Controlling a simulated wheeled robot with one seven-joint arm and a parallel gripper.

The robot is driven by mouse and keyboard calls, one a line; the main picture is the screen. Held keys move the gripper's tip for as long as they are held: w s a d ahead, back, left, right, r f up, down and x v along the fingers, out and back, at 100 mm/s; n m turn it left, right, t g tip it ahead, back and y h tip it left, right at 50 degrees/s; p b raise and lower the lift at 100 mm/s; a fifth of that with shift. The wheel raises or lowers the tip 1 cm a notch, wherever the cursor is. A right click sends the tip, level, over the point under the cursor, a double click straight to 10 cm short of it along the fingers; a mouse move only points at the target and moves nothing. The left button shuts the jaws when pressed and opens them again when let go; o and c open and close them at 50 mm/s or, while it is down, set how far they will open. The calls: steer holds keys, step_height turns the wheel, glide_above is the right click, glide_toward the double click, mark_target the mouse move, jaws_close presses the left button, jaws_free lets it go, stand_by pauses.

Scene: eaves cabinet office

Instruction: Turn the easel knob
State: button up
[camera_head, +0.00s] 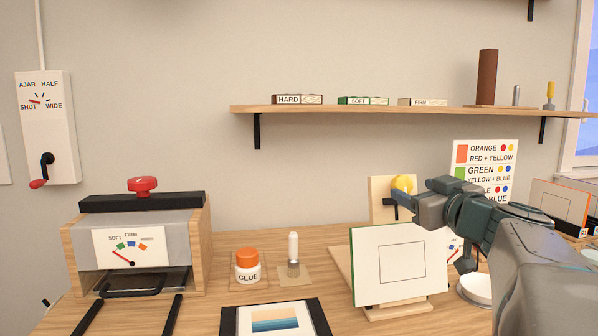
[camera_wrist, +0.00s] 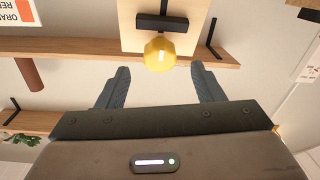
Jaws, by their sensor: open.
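The easel knob is a round yellow knob (camera_head: 402,184) on an upright wooden board (camera_head: 380,190) with a black bar. In the wrist view the knob (camera_wrist: 160,53) shows at top centre, with a small pale mark on its face. My gripper (camera_wrist: 160,70) is open, its two dark fingers spread on either side of the knob's line. The knob appears at or just past the fingertips; I see no contact. In the head view my gripper (camera_head: 412,205) is beside the knob, and my arm covers part of the easel area. A white panel with a drawn square (camera_head: 368,262) stands in front.
A glue jar (camera_head: 248,270) and a white-topped peg (camera_head: 293,250) stand left of the panel. A press with a red knob (camera_head: 142,186) is at far left. A wall shelf (camera_head: 370,110) runs above. A white bowl (camera_head: 474,290) is partly behind my arm.

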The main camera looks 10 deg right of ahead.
mark_target(405, 186)
steer(key=shift+w+a+p, duration=0.15)
steer(key=shift+w+p, duration=0.35)
steer(key=shift+w, duration=1.15)
steer(key=c, duration=1)
